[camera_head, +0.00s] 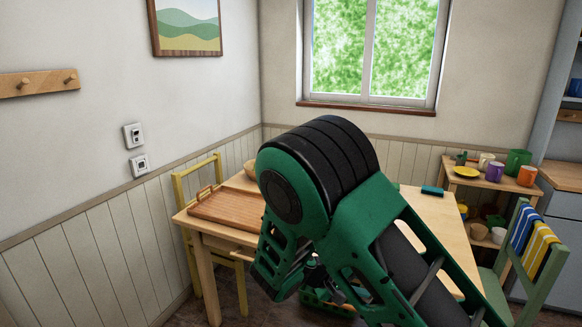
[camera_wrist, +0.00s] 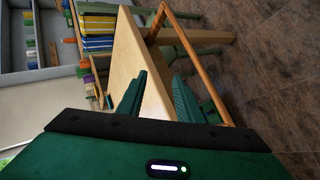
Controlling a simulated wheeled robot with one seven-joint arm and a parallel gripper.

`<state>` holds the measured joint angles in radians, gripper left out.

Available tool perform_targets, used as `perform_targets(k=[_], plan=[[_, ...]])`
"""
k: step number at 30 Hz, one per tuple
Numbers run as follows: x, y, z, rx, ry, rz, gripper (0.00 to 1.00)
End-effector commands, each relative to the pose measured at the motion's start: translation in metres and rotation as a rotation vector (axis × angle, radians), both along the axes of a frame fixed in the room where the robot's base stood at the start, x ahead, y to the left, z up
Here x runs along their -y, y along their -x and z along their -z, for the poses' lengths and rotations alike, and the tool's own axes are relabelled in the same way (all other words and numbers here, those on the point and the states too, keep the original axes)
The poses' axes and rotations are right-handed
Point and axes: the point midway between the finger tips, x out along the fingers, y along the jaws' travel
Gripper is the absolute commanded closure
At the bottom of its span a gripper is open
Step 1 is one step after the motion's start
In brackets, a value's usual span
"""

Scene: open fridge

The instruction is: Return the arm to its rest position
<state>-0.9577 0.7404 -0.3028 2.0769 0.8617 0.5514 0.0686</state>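My arm, green with black joints, fills the middle and lower right of the head view, bent in front of a wooden table (camera_head: 433,212). My gripper (camera_wrist: 160,75) shows in the wrist view with its two green fingers apart and nothing held between them. Behind the fingers the wrist view shows the table (camera_wrist: 126,52) turned on its side, and brown floor tiles. In the head view the bent arm largely hides the gripper and the middle of the table.
A wooden tray (camera_head: 225,207) lies at the table's left end, with a yellow chair (camera_head: 181,200) beside it. A green chair (camera_head: 547,262) with striped cloth (camera_head: 535,243) stands at the right. A low shelf (camera_head: 478,182) with cups stands behind. Bare tiled floor (camera_wrist: 265,60) shows in the wrist view.

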Motion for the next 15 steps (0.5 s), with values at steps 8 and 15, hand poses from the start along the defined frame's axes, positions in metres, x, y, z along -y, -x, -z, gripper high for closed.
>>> perform_targets(k=[8,15], plan=[[0.090,0.041,-0.043,-0.067,-0.224,0.252,0.68],[0.147,0.092,-0.076,-0.094,-0.417,0.423,0.68]])
